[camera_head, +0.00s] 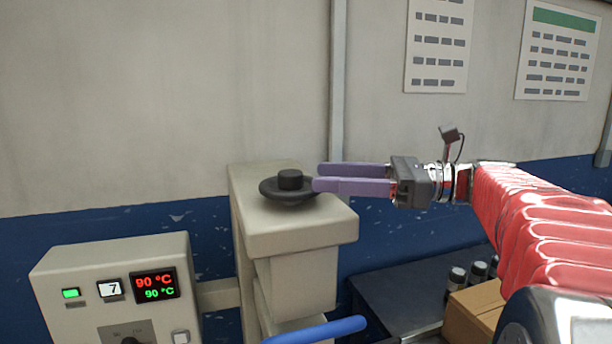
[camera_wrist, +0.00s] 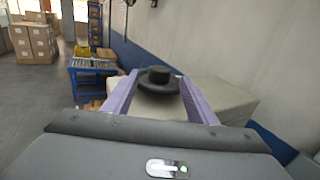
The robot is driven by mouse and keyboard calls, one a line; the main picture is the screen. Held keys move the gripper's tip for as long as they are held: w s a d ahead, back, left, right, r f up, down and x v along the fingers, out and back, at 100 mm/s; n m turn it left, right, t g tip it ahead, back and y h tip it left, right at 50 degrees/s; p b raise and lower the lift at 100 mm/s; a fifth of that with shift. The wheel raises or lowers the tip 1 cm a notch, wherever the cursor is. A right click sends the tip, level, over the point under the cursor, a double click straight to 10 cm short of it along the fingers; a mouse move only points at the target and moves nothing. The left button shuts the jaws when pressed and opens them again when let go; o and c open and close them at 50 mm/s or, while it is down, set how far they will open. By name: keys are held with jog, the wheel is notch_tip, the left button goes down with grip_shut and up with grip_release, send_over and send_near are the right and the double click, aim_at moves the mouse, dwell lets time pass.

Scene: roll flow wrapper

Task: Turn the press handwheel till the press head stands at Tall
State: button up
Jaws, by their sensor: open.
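The press handwheel (camera_head: 288,194) is a black disc with a raised hub, lying flat on top of the beige press housing (camera_head: 300,236). My gripper (camera_head: 318,178) comes in level from the right, its two purple fingers pointing at the wheel. The fingertips are at the wheel's right side in the head view. In the wrist view the handwheel (camera_wrist: 158,82) shows between the two spread fingers, near their tips. The gripper is open; I cannot tell whether a finger touches the wheel. The press head and any Tall mark do not show.
A control box (camera_head: 112,285) with a 90 °C display and a dial stands at lower left. A blue bar (camera_head: 318,331) juts out below the housing. A dark bench (camera_head: 400,290) with a cardboard box (camera_head: 474,310) and black bottles is at lower right. The wall stands close behind.

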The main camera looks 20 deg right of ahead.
aim_at(305, 184)
jog(key=shift+x, duration=2.5)
jog(key=c, duration=1.1)
